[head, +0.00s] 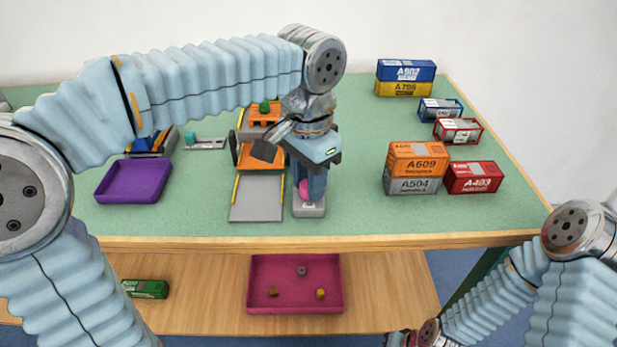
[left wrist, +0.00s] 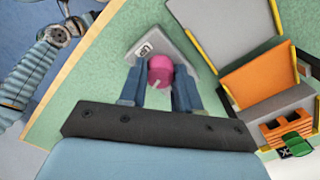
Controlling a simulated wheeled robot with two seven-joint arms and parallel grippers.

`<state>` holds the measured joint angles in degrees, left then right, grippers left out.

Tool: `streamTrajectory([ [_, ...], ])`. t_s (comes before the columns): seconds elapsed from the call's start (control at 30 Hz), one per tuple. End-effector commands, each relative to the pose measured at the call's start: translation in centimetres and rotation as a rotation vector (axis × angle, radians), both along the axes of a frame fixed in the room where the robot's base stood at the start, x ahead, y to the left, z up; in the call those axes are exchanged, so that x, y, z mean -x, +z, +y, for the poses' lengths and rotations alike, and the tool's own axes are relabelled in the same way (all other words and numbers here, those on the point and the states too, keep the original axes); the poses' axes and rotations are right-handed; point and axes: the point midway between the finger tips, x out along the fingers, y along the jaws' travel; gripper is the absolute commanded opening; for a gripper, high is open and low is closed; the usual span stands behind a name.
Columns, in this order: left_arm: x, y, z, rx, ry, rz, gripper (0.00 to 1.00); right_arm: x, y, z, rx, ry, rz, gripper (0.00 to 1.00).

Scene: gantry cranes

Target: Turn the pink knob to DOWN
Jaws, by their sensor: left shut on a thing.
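The pink knob (head: 304,186) sits on a small grey box (head: 309,211) near the table's front edge. My left gripper (head: 306,190) points down over the box, with its fingers on both sides of the knob, shut on it. In the left wrist view the pink knob (left wrist: 160,72) shows between the blue fingers (left wrist: 159,90). A pale pointer mark shows on its lower side there. A small white label with dark marking shows on the grey box (left wrist: 146,47), too small to read.
Beside the box, on its left, stands a crane with a grey plate (head: 257,198) and yellow rails. A purple tray (head: 133,181) lies further left. Stacked containers (head: 418,160) and a red one (head: 473,177) stand right. A magenta tray (head: 296,304) sits on the lower shelf.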

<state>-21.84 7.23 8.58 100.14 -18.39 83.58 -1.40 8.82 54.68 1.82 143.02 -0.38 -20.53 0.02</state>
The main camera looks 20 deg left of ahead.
Motion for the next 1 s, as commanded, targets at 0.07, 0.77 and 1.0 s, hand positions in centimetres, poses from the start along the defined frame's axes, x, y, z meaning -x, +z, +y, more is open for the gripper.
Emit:
streamTrajectory([
  [0.07,-0.03,0.08,0.04,0.0,0.07,-0.001,0.02,0.0,0.02,0.0,0.0,0.0,0.0,0.0],
  [0.77,-0.04,0.09,0.04,0.0,0.735,-0.002,0.02,0.0,0.02,0.0,0.0,0.0,0.0,0.0],
  [1.0,-0.04,0.1,0.03,0.001,0.946,-0.003,0.02,0.0,0.02,0.0,0.0,0.0,0.0,0.0],
])
